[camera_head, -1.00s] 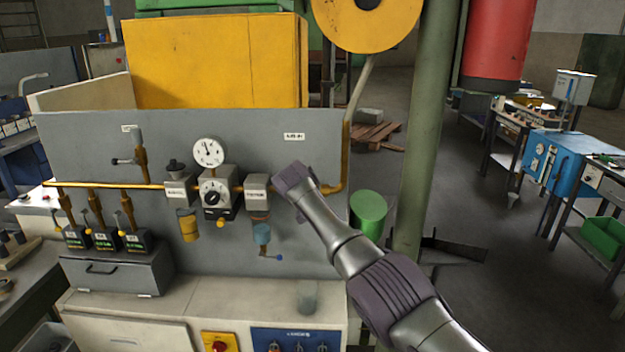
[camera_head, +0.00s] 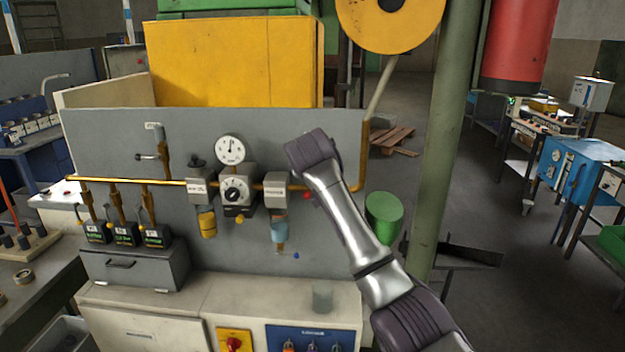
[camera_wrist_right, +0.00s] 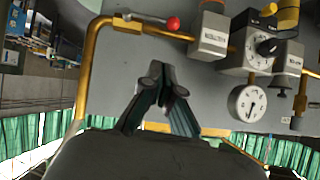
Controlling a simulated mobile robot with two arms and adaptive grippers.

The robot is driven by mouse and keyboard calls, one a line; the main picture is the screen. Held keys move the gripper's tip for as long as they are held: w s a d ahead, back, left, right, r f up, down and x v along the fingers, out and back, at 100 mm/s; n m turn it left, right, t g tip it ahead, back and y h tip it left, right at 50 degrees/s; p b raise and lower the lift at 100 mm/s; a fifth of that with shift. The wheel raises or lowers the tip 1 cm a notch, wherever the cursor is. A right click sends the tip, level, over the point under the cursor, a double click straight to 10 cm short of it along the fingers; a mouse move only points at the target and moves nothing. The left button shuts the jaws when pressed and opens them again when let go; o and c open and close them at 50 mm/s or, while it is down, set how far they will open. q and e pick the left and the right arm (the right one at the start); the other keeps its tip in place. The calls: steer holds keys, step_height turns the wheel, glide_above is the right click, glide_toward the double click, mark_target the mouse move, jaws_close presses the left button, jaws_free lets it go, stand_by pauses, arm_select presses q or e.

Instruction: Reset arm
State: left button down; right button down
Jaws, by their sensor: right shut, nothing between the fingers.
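My right arm reaches up from the bottom right of the head view, and its wrist (camera_head: 312,152) is in front of the grey panel (camera_head: 340,235). The right gripper (camera_wrist_right: 162,92) shows in the wrist view with its fingers together and nothing between them. The panel is behind the fingers; I cannot tell the exact gap. In that view a red knob (camera_wrist_right: 173,24) sits on the brass pipe (camera_wrist_right: 97,60) above the fingertips; it also shows below my wrist in the head view (camera_head: 308,196). My left gripper is in neither view.
The panel carries a pressure gauge (camera_head: 231,149), a regulator (camera_head: 238,189), filter bowls and several small valves (camera_head: 126,232). A green post (camera_head: 437,150) and green cylinder (camera_head: 384,215) stand close right of my arm.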

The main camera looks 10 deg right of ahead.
steer(key=shift+s+d, duration=0.15)
steer(key=shift+r, duration=0.1)
steer(key=s+d+f+n+g+y, duration=0.1)
steer(key=s+f, duration=0.2)
steer(key=f, duration=1.1)
steer(key=s+d+f+n+g+b, duration=0.1)
steer(key=s+f+g, duration=0.15)
steer(key=f, duration=1.15)
steer(key=s+f+n+g+y, duration=0.1)
steer(key=s+f, duration=0.2)
steer(key=f, duration=1.2)
steer(key=s+d+f+n+g, duration=0.1)
steer(key=s+d+f+g, duration=0.1)
steer(key=s+f, duration=1.65)
steer(key=s+d+f+g, duration=0.1)
steer(key=s+f, duration=0.5)
steer(key=s, duration=0.8)
steer(key=s+d+f+n+g+b, duration=0.1)
steer(key=s+f, duration=0.5)
steer(key=s, duration=0.8)
steer(key=s+d+f+n+g, duration=0.1)
steer(key=s+f, duration=0.6)
steer(key=s, duration=0.7)
steer(key=shift+s+d+g+y+b, duration=0.3)
steer(key=shift+s+d+g+b, duration=0.1)
steer(key=shift+d, duration=0.4)
